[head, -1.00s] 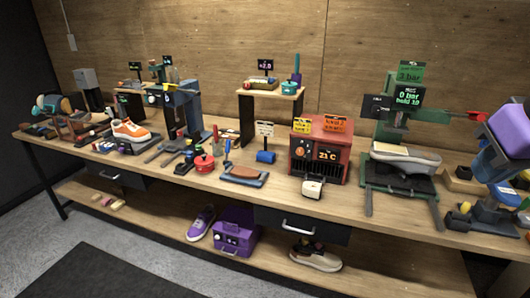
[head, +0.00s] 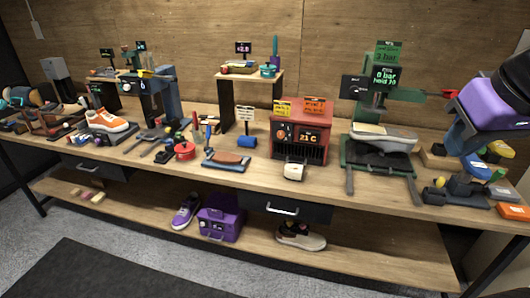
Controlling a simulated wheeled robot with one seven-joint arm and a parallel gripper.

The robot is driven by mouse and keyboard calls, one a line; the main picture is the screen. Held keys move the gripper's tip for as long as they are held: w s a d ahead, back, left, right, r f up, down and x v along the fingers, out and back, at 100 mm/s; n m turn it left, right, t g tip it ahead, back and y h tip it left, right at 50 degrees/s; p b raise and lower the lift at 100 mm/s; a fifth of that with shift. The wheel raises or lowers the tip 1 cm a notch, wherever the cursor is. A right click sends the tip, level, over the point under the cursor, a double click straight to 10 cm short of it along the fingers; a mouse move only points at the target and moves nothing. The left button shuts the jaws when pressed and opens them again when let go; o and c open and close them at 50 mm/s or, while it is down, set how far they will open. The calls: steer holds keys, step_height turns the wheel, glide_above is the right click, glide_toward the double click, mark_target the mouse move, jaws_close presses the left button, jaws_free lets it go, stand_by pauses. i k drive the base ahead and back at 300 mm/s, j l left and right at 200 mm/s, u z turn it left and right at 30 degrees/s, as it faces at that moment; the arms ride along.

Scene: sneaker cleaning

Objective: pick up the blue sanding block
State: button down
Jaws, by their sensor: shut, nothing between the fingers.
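The workbench (head: 330,182) is crowded. A red box (head: 299,152) stands mid-bench, with a green press (head: 383,110) to its right. An orange sneaker (head: 108,122) is at left. A purple case (head: 221,222) sits on the lower shelf. A dark mat (head: 90,270) lies on the floor.

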mark_target(243, 141)
steer(key=i+j+z, duration=0.1)
steer(key=i+j, duration=0.45)
steer(key=i+j+z, duration=0.1)
steer(key=i+j, duration=0.45)
steer(key=j, duration=0.15)
steer(key=i+j+z, duration=0.1)
steer(key=i+j, duration=0.45)
steer(key=j, duration=0.1)
